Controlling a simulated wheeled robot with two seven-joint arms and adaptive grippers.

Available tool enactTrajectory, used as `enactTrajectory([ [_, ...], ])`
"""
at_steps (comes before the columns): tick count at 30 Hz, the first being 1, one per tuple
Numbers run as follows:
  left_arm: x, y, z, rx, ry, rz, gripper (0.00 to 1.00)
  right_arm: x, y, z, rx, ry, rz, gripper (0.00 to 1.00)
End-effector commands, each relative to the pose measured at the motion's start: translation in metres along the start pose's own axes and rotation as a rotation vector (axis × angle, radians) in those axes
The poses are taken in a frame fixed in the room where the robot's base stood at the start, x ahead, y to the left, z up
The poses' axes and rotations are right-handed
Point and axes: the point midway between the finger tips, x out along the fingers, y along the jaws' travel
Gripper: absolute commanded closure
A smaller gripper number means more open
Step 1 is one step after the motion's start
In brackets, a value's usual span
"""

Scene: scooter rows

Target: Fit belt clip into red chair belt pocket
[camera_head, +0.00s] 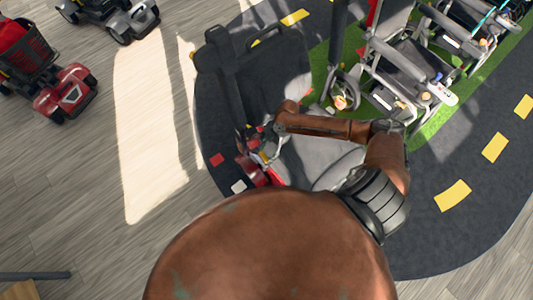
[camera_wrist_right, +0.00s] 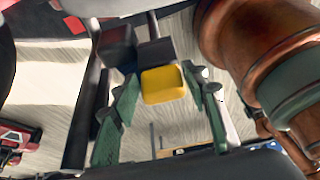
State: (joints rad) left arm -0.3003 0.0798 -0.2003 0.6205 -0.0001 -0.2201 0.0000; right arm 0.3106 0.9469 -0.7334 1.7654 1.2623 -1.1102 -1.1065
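My right gripper (camera_head: 262,145) is in the middle of the head view, over a scooter with a grey seat (camera_head: 318,158) and red parts (camera_head: 262,174). In the right wrist view its two green-grey fingers (camera_wrist_right: 163,98) stand apart. A yellow block-like piece (camera_wrist_right: 163,84) shows between them, with dark blocks behind it. I cannot tell whether the fingers touch it, or whether it is the belt clip. I cannot make out the belt pocket. My left gripper is not in view.
A red scooter with a basket (camera_head: 69,91) stands at the left, a grey one (camera_head: 117,18) at the top left. Grey chairs (camera_head: 405,68) stand on a green strip at the top right. The wooden floor (camera_head: 65,185) at the left is clear.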

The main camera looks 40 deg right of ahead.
Motion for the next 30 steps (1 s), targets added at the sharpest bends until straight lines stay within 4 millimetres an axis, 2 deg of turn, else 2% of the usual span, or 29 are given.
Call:
enactTrajectory([
  [6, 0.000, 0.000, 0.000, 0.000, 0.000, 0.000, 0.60, 0.000, 0.000, 0.000, 0.000, 0.000, 0.000, 0.43],
  [13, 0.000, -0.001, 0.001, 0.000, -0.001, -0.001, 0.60, 0.000, 0.000, 0.000, 0.000, 0.000, 0.000, 0.43],
  [17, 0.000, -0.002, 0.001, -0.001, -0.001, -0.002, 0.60, -0.007, 0.000, 0.000, 0.000, 0.000, 0.001, 0.43],
  [20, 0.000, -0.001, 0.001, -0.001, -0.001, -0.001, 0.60, -0.021, 0.001, 0.001, 0.000, -0.002, 0.002, 0.43],
  [30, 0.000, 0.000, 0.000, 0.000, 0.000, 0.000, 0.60, -0.090, 0.000, 0.001, -0.001, -0.002, 0.002, 0.43],
])
